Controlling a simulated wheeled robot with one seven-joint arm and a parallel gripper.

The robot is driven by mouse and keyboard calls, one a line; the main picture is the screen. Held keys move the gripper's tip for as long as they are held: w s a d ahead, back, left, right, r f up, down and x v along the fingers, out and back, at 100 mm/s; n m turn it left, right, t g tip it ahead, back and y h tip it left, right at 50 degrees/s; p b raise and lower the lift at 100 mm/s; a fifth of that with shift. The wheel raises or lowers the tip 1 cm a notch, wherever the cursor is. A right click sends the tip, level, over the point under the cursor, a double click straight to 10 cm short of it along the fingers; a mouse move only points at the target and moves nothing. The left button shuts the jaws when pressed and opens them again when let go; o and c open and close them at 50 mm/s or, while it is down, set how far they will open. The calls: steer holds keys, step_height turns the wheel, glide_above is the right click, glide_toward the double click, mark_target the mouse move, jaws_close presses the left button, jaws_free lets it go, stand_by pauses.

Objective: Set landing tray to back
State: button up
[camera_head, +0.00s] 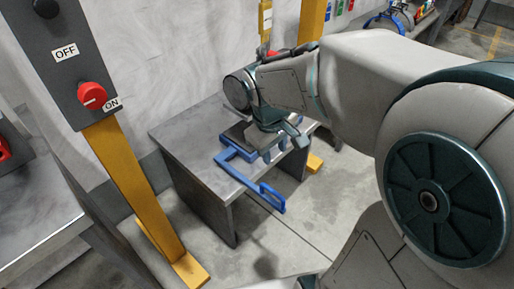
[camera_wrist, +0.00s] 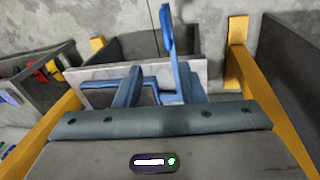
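The landing tray seems to be the blue-edged piece (camera_head: 228,158) on the grey metal table; my arm hides part of it. Its blue handle bar (camera_head: 270,195) sticks out past the table's front edge. In the wrist view the handle (camera_wrist: 168,30) rises beyond the fingertips. My gripper (camera_head: 285,138) is low over the table's right part, close to the tray. In the wrist view my gripper's two fingers (camera_wrist: 161,82) stand apart, with blue tray parts between or just beyond them. I cannot tell whether they touch it.
The grey metal table (camera_head: 190,150) stands against a pale wall. A yellow post (camera_head: 135,180) with an ON/OFF panel (camera_head: 70,60) and red knob (camera_head: 92,96) stands left of it. Another metal table (camera_head: 35,215) is at far left. Open floor lies in front.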

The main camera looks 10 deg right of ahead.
steer(key=n+b, duration=0.1)
steer(key=b, duration=0.4)
glide_toward(272, 191)
steer(key=f+b, duration=0.1)
steer(key=f, duration=0.1)
steer(key=d+f+b, duration=0.1)
steer(key=f+b, duration=0.1)
steer(key=f, duration=0.1)
steer(key=w+f+b, duration=0.1)
steer(key=f+b, duration=0.1)
steer(key=f, duration=0.1)
steer(key=shift+d, duration=0.2)
steer(key=shift+w+a, duration=0.1)
jaws_close()
